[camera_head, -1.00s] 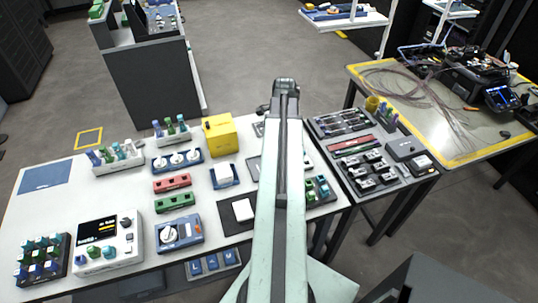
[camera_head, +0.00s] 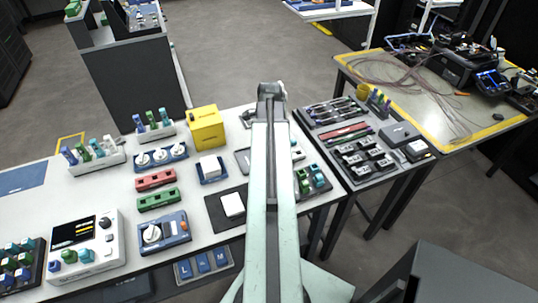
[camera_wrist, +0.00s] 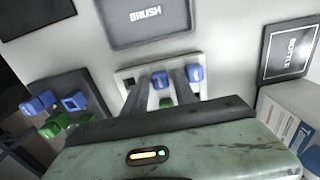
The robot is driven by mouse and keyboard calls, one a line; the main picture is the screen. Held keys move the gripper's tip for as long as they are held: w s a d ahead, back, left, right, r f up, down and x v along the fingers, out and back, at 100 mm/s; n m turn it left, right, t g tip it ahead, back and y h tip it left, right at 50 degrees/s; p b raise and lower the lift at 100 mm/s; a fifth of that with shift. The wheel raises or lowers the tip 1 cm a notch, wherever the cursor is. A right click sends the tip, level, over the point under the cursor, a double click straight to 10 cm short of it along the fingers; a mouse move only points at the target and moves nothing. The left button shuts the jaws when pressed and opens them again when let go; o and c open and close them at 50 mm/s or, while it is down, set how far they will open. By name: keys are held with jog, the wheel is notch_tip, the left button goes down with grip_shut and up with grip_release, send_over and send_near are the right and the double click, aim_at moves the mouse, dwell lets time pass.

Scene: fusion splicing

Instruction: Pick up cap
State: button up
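In the wrist view my gripper (camera_wrist: 161,77) has its two grey fingers apart, over a white holder (camera_wrist: 122,77) of caps. A blue cap (camera_wrist: 160,82) shows between the fingers, with a green cap (camera_wrist: 166,102) below it. Another blue cap (camera_wrist: 194,73) is just right of the right finger. I cannot tell whether the fingers touch any cap. A dark tray (camera_wrist: 68,84) at left holds blue and green caps. In the head view my pale arm reaches over the table, and I cannot make out the fingers.
In the wrist view a panel marked BRUSH (camera_wrist: 146,16) lies beyond the holder, and a white box (camera_wrist: 287,118) stands at right.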

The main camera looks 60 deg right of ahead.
jog(key=shift+r, duration=0.15)
grip_shut()
notch_tip(320, 180, up, 10)
jog(key=p, duration=1)
jog(key=shift+c, duration=2.3)
grip_release()
grip_shut()
